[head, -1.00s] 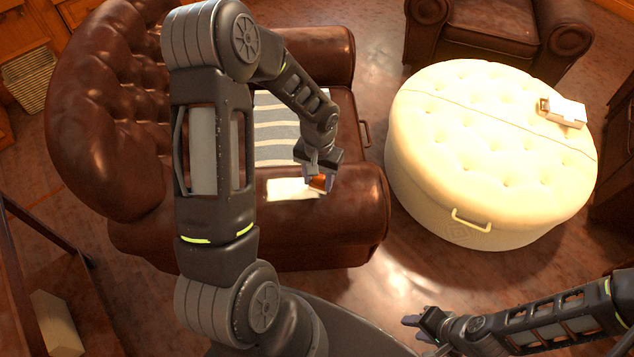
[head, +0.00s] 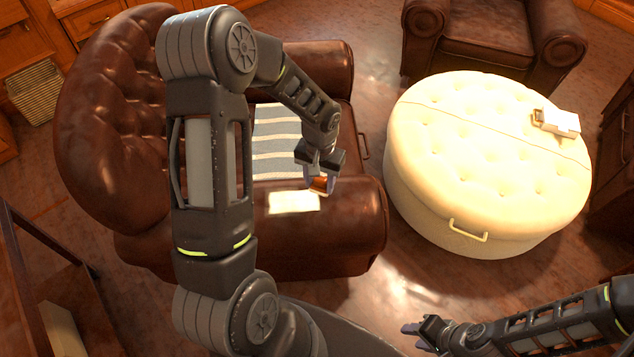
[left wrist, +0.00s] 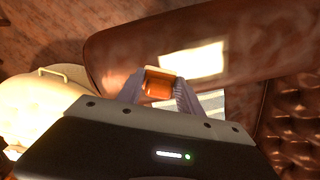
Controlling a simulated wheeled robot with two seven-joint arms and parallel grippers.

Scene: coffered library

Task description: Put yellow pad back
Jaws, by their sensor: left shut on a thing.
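My left gripper (head: 318,186) is shut on a small orange-brown block (head: 319,184), held over the arm of the brown leather sofa (head: 345,225). The block also shows between the fingertips in the left wrist view (left wrist: 160,83). A pale yellow flat rectangle (head: 292,202), which looks like the pad, lies on the sofa arm just beside the held block. It shows bright and apart from the fingers in the left wrist view (left wrist: 193,60). My right gripper (head: 417,334) is low at the lower right, empty, with its fingers apart.
A striped grey-and-white cloth (head: 278,140) lies on the sofa seat. A round cream tufted ottoman (head: 470,150) stands to the right, with a small white-and-brown object (head: 557,122) on top. A brown armchair (head: 490,45) is behind it. Floor shows between sofa and ottoman.

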